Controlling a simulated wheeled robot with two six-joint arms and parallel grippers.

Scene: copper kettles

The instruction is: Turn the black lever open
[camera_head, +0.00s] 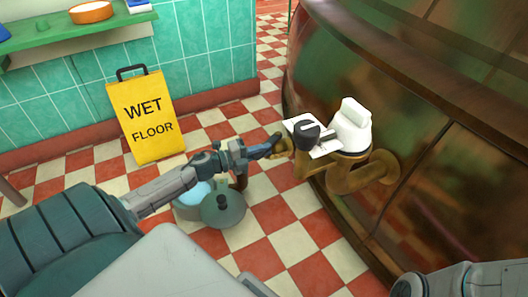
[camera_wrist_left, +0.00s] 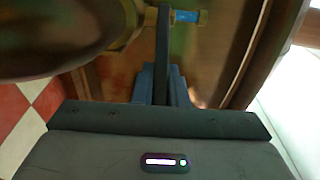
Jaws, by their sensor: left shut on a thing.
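The black lever (camera_head: 276,142) sticks out to the left from a brass pipe fitting (camera_head: 287,146) on the side of the big copper kettle (camera_head: 420,95). My left gripper (camera_head: 265,149), with blue fingers, reaches it from the left and is shut on it. In the left wrist view the lever shows as a dark upright bar (camera_wrist_left: 163,45) running down to the blue fingers (camera_wrist_left: 160,85). The brass fitting (camera_wrist_left: 132,28) and a blurred dark round shape are close at the upper left there. My right gripper is out of view; only my right arm shows at the lower right.
A white tray (camera_head: 329,148) with a dark round object (camera_head: 306,132) and a white container (camera_head: 352,127) sits just right of the lever. A curved brass pipe (camera_head: 355,179) lies below it. A yellow wet floor sign (camera_head: 147,117) and a grey-green vessel (camera_head: 222,210) stand on the checkered floor.

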